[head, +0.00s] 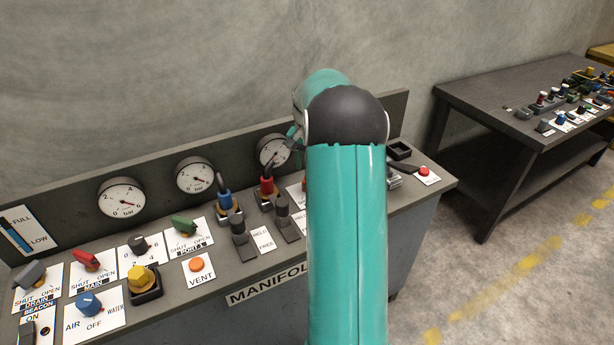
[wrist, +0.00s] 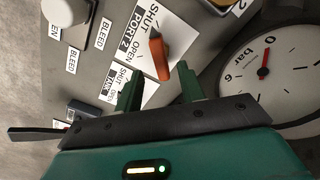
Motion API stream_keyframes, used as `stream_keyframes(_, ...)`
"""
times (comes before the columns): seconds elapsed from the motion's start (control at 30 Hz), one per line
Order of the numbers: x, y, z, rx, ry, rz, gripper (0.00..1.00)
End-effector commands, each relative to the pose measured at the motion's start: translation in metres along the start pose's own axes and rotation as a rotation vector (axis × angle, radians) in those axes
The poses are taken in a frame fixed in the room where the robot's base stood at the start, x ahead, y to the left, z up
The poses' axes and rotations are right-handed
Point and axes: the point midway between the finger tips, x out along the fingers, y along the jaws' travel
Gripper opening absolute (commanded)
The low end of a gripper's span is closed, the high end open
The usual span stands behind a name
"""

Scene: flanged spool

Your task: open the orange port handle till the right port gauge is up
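The orange port handle (wrist: 160,58) sits on a white plate (wrist: 128,48) marked SHUT, OPEN and PORT 2 in the wrist view. My gripper (wrist: 159,72) is open, with one dark green finger on each side of the handle's near end. A gap shows between the handle and each finger. The right port gauge (wrist: 300,85) is at the right of the wrist view, partly cut off, with its red needle pointing near 0. In the head view this gauge (head: 272,150) is partly covered by my arm, which hides the orange handle.
Two more gauges (head: 121,198) (head: 195,174) stand left on the back panel. A green handle (head: 184,226), red handle (head: 86,260), yellow knob (head: 142,278) and blue knob (head: 88,303) crowd the left panel. Blue (head: 224,198) and red (head: 267,184) connectors stand mid-panel. A side table (head: 490,93) is at right.

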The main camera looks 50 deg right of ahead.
Motion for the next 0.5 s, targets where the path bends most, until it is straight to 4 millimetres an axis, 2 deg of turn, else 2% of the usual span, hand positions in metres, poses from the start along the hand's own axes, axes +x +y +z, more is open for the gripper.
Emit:
stream_keyframes(0.1, 0.023, -0.001, 0.001, -0.002, -0.004, 0.0, 0.39)
stream_keyframes(0.2, 0.036, -0.001, 0.001, -0.003, -0.002, 0.0, 0.39)
stream_keyframes(0.33, 0.047, -0.001, 0.001, -0.003, -0.001, 0.0, 0.39)
stream_keyframes(0.5, 0.05, -0.002, 0.001, -0.003, 0.0, 0.0, 0.39)
